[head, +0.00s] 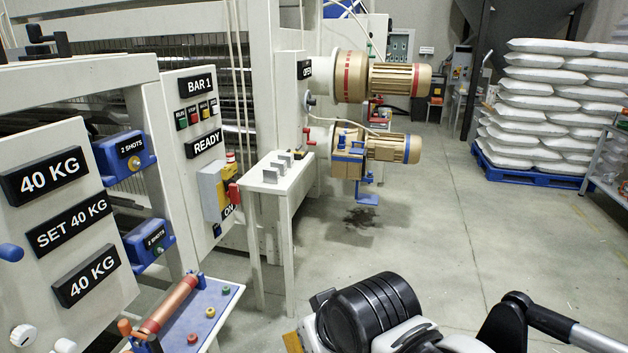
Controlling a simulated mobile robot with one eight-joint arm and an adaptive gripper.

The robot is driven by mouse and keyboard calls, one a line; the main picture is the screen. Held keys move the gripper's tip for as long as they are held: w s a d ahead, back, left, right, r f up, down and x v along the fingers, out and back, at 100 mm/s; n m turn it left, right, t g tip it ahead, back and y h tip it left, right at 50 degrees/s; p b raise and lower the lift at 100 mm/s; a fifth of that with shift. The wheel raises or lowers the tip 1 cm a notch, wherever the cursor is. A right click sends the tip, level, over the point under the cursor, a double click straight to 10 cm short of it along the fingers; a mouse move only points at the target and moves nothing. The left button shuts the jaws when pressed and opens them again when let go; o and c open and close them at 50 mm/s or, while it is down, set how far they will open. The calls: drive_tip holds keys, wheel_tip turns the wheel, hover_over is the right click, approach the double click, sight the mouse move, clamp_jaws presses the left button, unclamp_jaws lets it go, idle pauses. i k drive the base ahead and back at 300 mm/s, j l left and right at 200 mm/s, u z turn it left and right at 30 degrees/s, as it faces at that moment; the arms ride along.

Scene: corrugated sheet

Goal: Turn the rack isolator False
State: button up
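A grey and yellow switch box (212,192) with a red handle (234,193) is fixed to the pale post left of centre in the head view. It looks like the rack isolator, but no label names it so. My gripper's fingers are not visible. Parts of my own arm fill the bottom right, well apart from the switch box.
A small white stand (275,175) with grey blocks is just right of the box. A "BAR 1" panel (195,112) is above it. A blue tray (200,312) with a red roller is in the left foreground. Floor (450,225) is open right of centre; sacks (550,105) stand beyond.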

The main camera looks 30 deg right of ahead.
sight(232, 188)
drive_tip(key=i+u, duration=0.3)
drive_tip(key=i, duration=0.8)
